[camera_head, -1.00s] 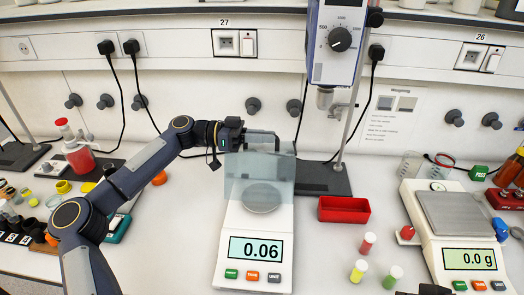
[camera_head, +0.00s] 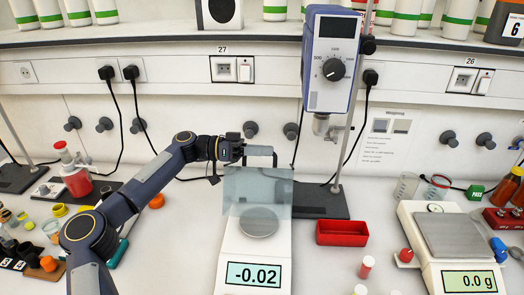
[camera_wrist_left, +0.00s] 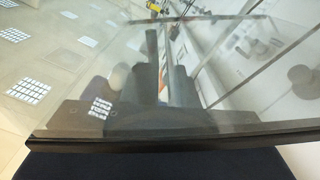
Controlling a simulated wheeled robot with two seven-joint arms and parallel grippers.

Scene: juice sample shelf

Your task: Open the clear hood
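The clear hood (camera_head: 245,188) is a see-through bluish box at the back of the white balance (camera_head: 234,245), above its round pan (camera_head: 259,224). It looks tilted back, with its lower edge above the pan. The balance display reads -0.02. My left gripper (camera_head: 262,151) is at the hood's top rear edge. Whether its fingers grip the hood or only touch it is unclear. In the left wrist view a clear panel (camera_wrist_left: 235,105) with a dark lower edge fills most of the picture, very close to the camera. My right gripper is out of view.
A grey stand with a blue-white stirrer (camera_head: 331,60) rises behind the balance on the right. A red tray (camera_head: 342,233) lies beside it. A second balance (camera_head: 455,235) stands at the right. Several jars and a red bottle (camera_head: 76,180) are at the left. The shelf edge runs above.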

